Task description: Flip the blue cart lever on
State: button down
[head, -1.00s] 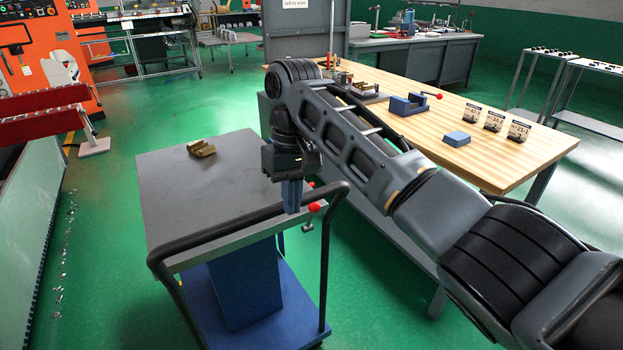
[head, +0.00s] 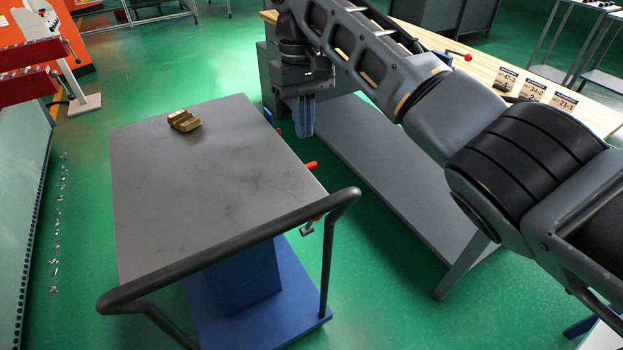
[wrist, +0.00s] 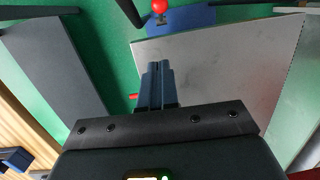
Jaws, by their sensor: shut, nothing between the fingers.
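The blue cart (head: 215,190) has a grey top, a blue column and base, and a black push handle. A red-tipped lever (head: 311,165) sticks out at its right edge. My gripper (head: 303,134) points down beside the cart's right edge, behind the lever in the head view and apart from it. Its blue fingers are shut and empty. In the wrist view my fingers (wrist: 157,68) lie over the left edge of the cart top (wrist: 220,65). A red knob (wrist: 159,6) shows at the top, and a small red piece (wrist: 133,96) shows left of the fingers.
A brass block (head: 185,121) lies on the cart's far part. The push handle (head: 235,240) curves around the near end. A wooden-topped bench (head: 480,70) with a grey lower shelf (head: 390,190) stands at the right.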

jog(key=shift+f, duration=0.1)
jog(key=s+f, duration=0.2)
jog(key=f, duration=0.4)
jog(key=s+d+f, duration=0.1)
jog(key=s+f, duration=0.1)
jog(key=f, duration=0.4)
jog(key=shift+s+d, duration=0.25)
jog(key=shift+d, duration=0.05)
